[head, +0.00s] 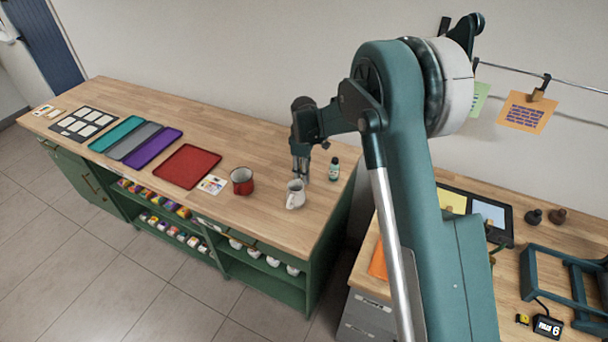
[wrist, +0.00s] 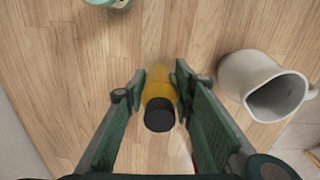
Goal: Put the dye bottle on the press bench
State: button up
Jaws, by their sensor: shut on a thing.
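My gripper (head: 301,172) is low over the long wooden counter. In the wrist view my gripper (wrist: 158,93) is shut on a yellow bottle (wrist: 159,82) with a black cap. I cannot tell whether the bottle touches the counter; in the head view my gripper hides it. A second bottle with a teal label and dark cap (head: 334,168) stands just right of my gripper; part of it shows at the top of the wrist view (wrist: 106,3). The press bench (head: 507,272) is at the right, with a dark teal frame (head: 532,275) on it, partly cut off.
A white jug (head: 295,195) stands close to my gripper, also in the wrist view (wrist: 262,84). The bench holds a black tray (head: 505,233), two dark knobs (head: 534,216) and a small display (head: 547,327). A gap separates counter and bench.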

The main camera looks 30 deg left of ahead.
jog(key=shift+f, duration=0.35)
jog(key=o, duration=1)
jog(key=shift+r, duration=0.25)
jog(key=shift+w+d+r, duration=0.1)
jog(key=shift+d+r, duration=0.05)
jog(key=shift+r, duration=1.7)
jog(key=shift+w+d+r, duration=0.1)
jog(key=shift+r, duration=1.7)
jog(key=shift+d, duration=0.1)
